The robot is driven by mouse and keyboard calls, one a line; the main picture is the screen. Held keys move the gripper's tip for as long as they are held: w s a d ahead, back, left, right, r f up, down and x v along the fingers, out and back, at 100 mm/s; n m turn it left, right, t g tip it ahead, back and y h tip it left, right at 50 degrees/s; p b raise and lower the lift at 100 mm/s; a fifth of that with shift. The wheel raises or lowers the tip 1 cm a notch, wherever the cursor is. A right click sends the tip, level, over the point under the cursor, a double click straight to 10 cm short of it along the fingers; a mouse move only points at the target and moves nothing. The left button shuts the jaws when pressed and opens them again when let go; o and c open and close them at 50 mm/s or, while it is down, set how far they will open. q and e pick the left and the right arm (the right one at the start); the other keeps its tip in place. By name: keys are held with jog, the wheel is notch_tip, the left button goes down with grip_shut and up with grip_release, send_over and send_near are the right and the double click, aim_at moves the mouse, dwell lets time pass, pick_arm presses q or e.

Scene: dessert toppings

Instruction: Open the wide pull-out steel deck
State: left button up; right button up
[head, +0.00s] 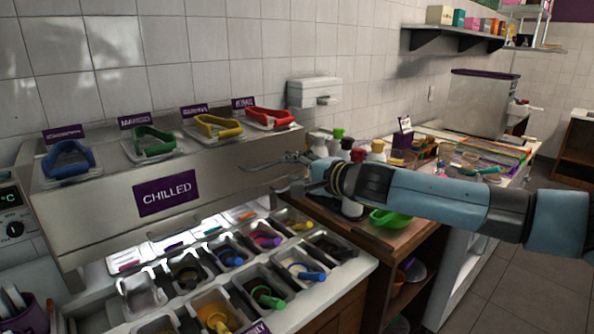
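A wide steel unit (101,209) with a purple "CHILLED" sign (165,193) stands along the wall at left. Its sloped front faces me, above a lit gap and rows of topping pans. I cannot tell which part of it is the pull-out deck, and no handle is clear. My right gripper (262,163) reaches in from the right, its thin fingers pointing left in front of the unit's right end. Whether they touch the steel is unclear. It holds nothing that I can see. My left gripper is out of the picture.
Topping pans with colored scoops (311,275) fill the counter below. Bottles (376,151) and a green bowl (391,218) stand on the wooden counter near my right arm. Open floor lies at lower right.

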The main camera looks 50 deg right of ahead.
jog(key=shift+s+r, duration=0.1)
jog(key=shift+s, duration=0.15)
notch_tip(320, 180, up, 10)
dwell(0.7)
dwell(0.4)
